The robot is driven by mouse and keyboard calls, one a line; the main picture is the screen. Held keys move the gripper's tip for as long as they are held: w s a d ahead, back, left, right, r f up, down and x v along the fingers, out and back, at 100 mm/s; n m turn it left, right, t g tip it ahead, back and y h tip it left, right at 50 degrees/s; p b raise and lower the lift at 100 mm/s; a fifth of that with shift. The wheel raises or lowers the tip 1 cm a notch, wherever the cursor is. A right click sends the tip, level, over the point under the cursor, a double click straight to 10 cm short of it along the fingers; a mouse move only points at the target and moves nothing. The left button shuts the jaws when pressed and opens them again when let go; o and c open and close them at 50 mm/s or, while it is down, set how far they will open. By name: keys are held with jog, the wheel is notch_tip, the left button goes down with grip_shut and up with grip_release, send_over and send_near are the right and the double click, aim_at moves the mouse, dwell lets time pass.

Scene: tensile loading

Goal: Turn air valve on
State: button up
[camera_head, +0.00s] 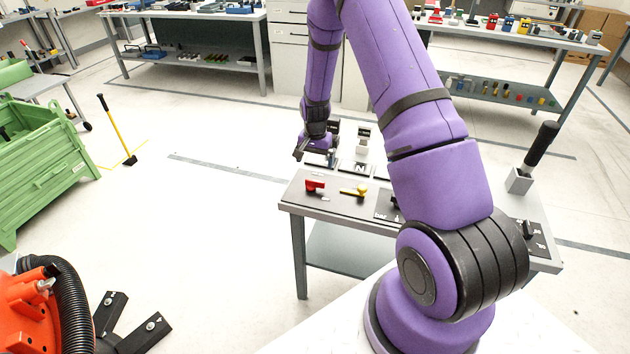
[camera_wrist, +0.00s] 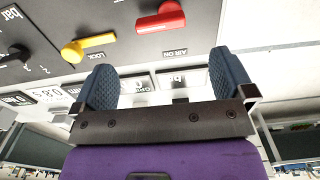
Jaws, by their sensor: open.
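The red valve handle (camera_head: 315,185) sits at the left end of the dark control panel in the head view. In the wrist view the red handle (camera_wrist: 162,19) is at the top middle, with the label AIR ON beside it. A yellow handle (camera_head: 355,190) sits to its right; in the wrist view the yellow handle (camera_wrist: 88,46) is near the label LOCK. My gripper (camera_head: 304,150) is behind the panel's left end, apart from both handles. In the wrist view my gripper (camera_wrist: 163,78) has its two fingers wide apart with nothing between them.
The panel is on a small grey table (camera_head: 300,255). Display boxes (camera_head: 362,140) stand behind the handles, close to my gripper. A black-handled lever (camera_head: 542,145) rises at the table's right. A green crate (camera_head: 40,150) and an orange machine (camera_head: 30,305) are at left.

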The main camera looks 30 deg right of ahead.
aim_at(315, 181)
notch_tip(315, 181, down, 9)
jog(key=shift+f, duration=0.15)
dwell(0.4)
jog(key=c, duration=0.9)
